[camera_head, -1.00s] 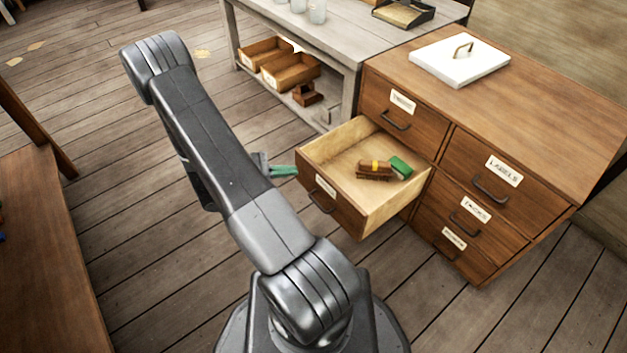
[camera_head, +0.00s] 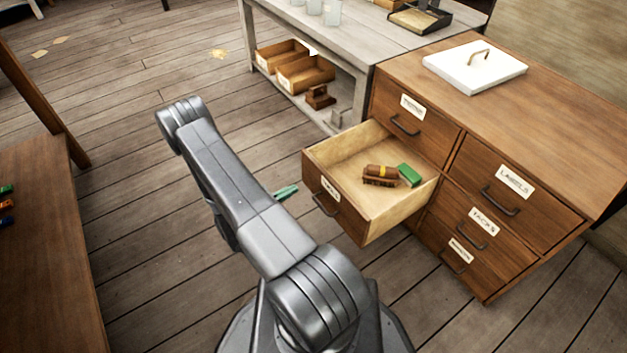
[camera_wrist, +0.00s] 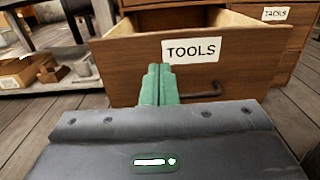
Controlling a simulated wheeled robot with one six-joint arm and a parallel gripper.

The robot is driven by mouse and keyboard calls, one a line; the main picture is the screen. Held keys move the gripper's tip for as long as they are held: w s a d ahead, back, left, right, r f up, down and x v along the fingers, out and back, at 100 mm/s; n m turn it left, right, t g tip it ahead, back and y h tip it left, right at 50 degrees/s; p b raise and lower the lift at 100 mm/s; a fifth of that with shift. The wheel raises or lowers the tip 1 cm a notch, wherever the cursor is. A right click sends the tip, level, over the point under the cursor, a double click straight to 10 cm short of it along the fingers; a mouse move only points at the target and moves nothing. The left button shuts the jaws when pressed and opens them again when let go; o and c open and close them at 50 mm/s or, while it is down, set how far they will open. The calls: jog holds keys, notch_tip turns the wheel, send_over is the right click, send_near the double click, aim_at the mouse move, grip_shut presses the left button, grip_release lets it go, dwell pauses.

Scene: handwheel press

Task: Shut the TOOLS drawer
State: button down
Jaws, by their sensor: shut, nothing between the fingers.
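The TOOLS drawer (camera_head: 337,207) is a wooden drawer pulled well out of the cabinet. A brown brush-like item with a yellow band (camera_head: 381,175) and a green block (camera_head: 409,174) lie in it. In the wrist view the drawer front (camera_wrist: 128,72) faces me, with its TOOLS label (camera_wrist: 191,49) and dark handle (camera_wrist: 203,92). My gripper (camera_wrist: 158,70) has green fingers, shut and empty, in front of the drawer front, just left of the handle and below the label. I cannot tell whether the tips touch the wood. In the head view the fingertips (camera_head: 287,192) show left of the drawer, partly hidden by my arm.
The cabinet (camera_head: 560,110) has other closed drawers, such as LABELS (camera_head: 513,182) and TACKS (camera_head: 482,222). A white lid (camera_head: 473,66) with a handle lies on top. A grey bench (camera_head: 350,40) stands behind. A brown table (camera_head: 50,250) is at left. Floor between is clear.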

aim_at(321, 175)
jog(key=b+x, duration=0.2)
jog(key=x, duration=0.7)
jog(key=shift+d, duration=0.1)
